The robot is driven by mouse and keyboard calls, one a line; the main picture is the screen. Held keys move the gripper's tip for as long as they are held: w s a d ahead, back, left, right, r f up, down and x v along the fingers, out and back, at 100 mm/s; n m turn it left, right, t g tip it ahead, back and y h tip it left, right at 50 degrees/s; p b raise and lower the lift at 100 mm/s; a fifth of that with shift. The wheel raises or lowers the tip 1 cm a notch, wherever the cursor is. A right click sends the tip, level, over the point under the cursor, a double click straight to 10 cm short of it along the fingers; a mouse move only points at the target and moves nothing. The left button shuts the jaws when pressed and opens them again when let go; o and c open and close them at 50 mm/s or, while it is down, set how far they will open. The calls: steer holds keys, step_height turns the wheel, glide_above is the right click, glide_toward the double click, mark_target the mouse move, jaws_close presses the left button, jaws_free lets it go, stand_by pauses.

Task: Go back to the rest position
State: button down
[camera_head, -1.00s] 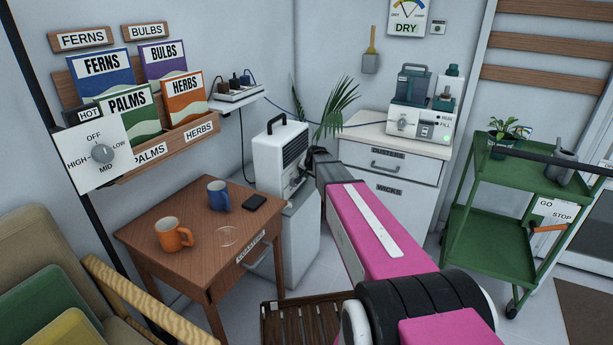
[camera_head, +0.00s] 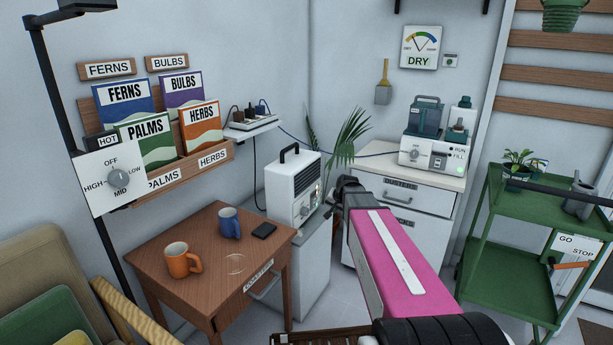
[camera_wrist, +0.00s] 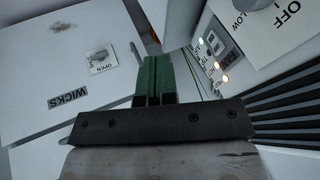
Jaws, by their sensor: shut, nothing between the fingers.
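My gripper's green fingers (camera_wrist: 155,80) show shut and empty in the wrist view, close together at the middle. The wrist view looks past them at a white panel with a WICKS label (camera_wrist: 68,97) on the left and the front of the white heater (camera_wrist: 222,55) with small lit lamps on the right. In the head view my pink arm reaches forward toward the gap between the white heater (camera_head: 291,190) and the white cabinet (camera_head: 415,190). The fingers are hidden there behind my dark wrist.
A green cart (camera_head: 510,275) stands at right. A palm (camera_head: 350,138) rises behind the heater. Some floor shows between cabinet and cart.

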steer(key=s+a+f+n+g+h, duration=0.1)
steer(key=s+f+n+g, duration=0.1)
steer(key=s, duration=1)
steer(key=s+a+f+n+g, duration=0.1)
steer(key=s+f+n+g, duration=0.2)
steer(key=s, duration=1)
step_height(320, 180, down, 4)
steer(key=shift+s+a+r+g+h, duration=0.2)
steer(key=shift+a+r+g+h, duration=0.1)
steer(key=shift+g+h, duration=0.15)
